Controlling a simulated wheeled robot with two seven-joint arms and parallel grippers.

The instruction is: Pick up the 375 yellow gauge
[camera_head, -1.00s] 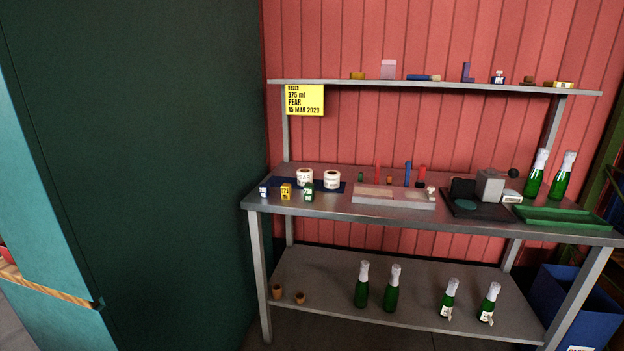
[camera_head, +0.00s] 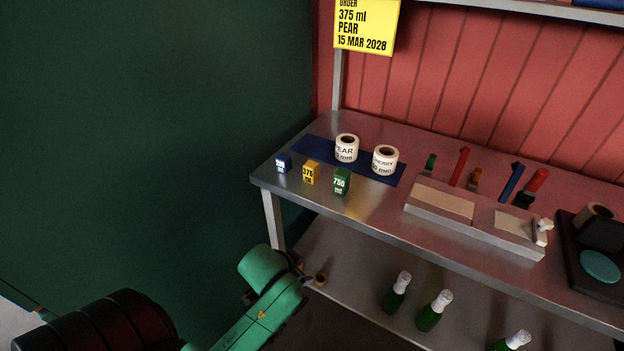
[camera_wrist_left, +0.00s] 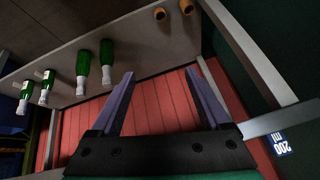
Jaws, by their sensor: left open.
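The yellow 375 ml gauge (camera_head: 311,173) is a small block standing on the metal bench top near its left end. It stands between the blue 200 ml gauge (camera_head: 283,164) and the green 750 ml gauge (camera_head: 342,182). My left arm comes in at the bottom of the head view, below and in front of the bench's left end. In the left wrist view my left gripper (camera_wrist_left: 160,72) is open, with nothing between its fingers. The 200 ml gauge (camera_wrist_left: 280,145) shows at that view's right edge; the yellow gauge is not seen there.
Two label rolls, one pear (camera_head: 346,148) and one other (camera_head: 385,160), stand on a blue mat (camera_head: 314,149) behind the gauges. A grey block fixture (camera_head: 480,233) lies to the right. Green bottles (camera_head: 430,315) stand on the lower shelf. A dark green wall (camera_head: 150,120) borders the left.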

